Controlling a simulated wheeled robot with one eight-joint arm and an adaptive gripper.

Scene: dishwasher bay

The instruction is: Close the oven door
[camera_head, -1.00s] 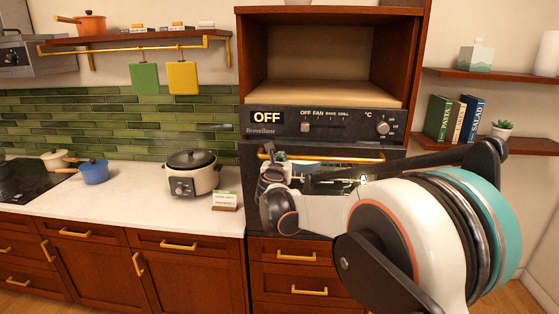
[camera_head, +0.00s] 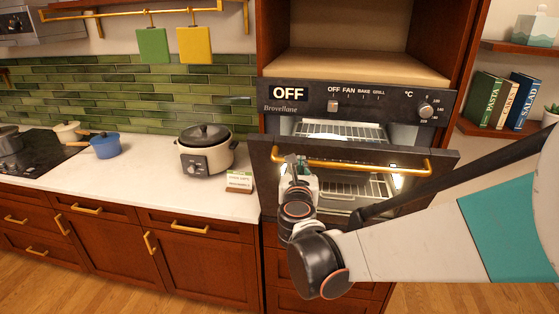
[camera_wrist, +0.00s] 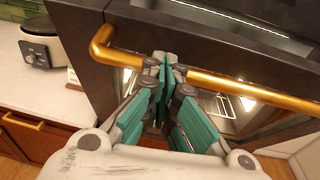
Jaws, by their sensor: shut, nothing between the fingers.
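The black oven door (camera_head: 400,192) is partly open and leans outward at its top. A lit rack (camera_head: 340,131) shows in the gap above it, and the lit interior also shows through its window. The brass handle (camera_head: 385,168) runs across the door's upper part and crosses the wrist view (camera_wrist: 240,88). My gripper (camera_head: 292,162) is shut and empty at the left part of the handle. In the wrist view its fingertips (camera_wrist: 166,64) overlap the bar near its left end; I cannot tell whether they touch. My arm hides the door's lower part.
The control panel (camera_head: 370,103) reads OFF above the door, below an empty wooden niche (camera_head: 355,66). A white counter (camera_head: 110,175) with a rice cooker (camera_head: 207,150) and a small sign (camera_head: 239,182) is on the left. Books (camera_head: 505,100) stand on a right shelf.

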